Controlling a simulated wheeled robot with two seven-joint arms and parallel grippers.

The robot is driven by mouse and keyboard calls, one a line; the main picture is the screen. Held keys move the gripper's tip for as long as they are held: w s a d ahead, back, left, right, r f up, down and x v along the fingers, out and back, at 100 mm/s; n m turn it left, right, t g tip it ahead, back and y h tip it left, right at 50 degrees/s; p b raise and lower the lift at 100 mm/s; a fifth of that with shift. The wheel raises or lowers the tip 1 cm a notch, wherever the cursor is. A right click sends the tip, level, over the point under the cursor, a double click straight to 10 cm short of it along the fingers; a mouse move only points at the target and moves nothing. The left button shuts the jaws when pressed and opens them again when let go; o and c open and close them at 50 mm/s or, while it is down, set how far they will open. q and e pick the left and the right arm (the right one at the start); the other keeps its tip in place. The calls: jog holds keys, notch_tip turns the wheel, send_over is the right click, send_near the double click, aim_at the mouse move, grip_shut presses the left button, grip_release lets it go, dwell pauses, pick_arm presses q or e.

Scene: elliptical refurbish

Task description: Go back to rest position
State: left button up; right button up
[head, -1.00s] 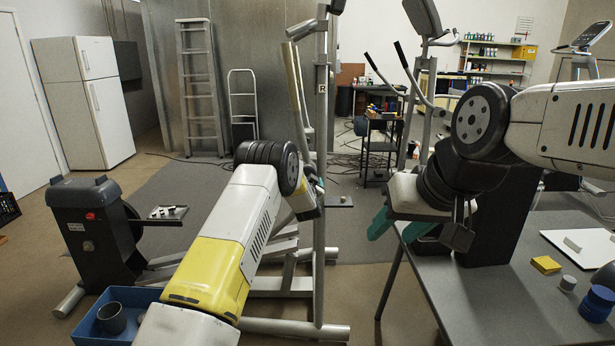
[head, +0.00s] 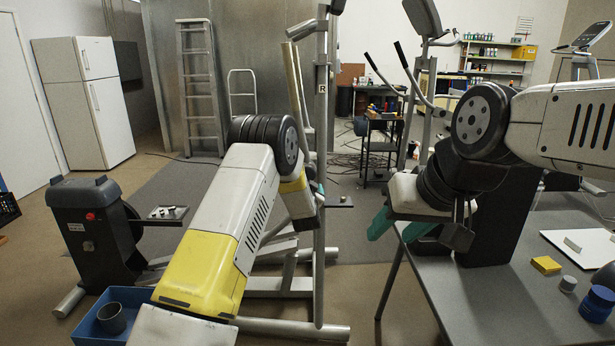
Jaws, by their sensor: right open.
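My right gripper (head: 392,234) is at the left edge of the grey table, with its teal fingers apart and pointing down. It is open and nothing shows between the fingers. My left arm (head: 230,220) reaches in from the bottom left, its wrist in front of the elliptical machine's upright (head: 321,120).
The grey table (head: 460,310) holds a yellow block (head: 546,265), a small grey cylinder (head: 568,284), a blue jar (head: 596,304) and a white board (head: 590,250). A blue bin (head: 92,325) with a dark cup (head: 112,318) is at lower left.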

pick_arm(q)
jog(key=s+a+r+n+g+h, duration=0.1)
jog(key=s+a+r+g, duration=0.15)
jog(key=s+r, duration=0.45)
jog(key=s+a+r+n+g+h, duration=0.15)
jog(key=s+a+r, duration=0.3)
jog(key=r, duration=0.45)
jog(key=s+a+r+n+g, duration=0.1)
jog(key=s+a+r+g, duration=0.1)
jog(key=s, duration=0.9)
jog(key=s+a+r+n+g, duration=0.1)
jog(key=s+a+r+g, duration=0.1)
jog(key=s, duration=0.9)
jog(key=s+a+f+g, duration=0.1)
jog(key=s, duration=0.9)
jog(key=s+a+f+n+g, duration=0.1)
jog(key=s+a+f+g, duration=0.1)
jog(key=s, duration=0.7)
jog(key=shift+s+f+g, duration=0.3)
jog(key=shift+s, duration=0.05)
jog(key=shift+n, duration=0.25)
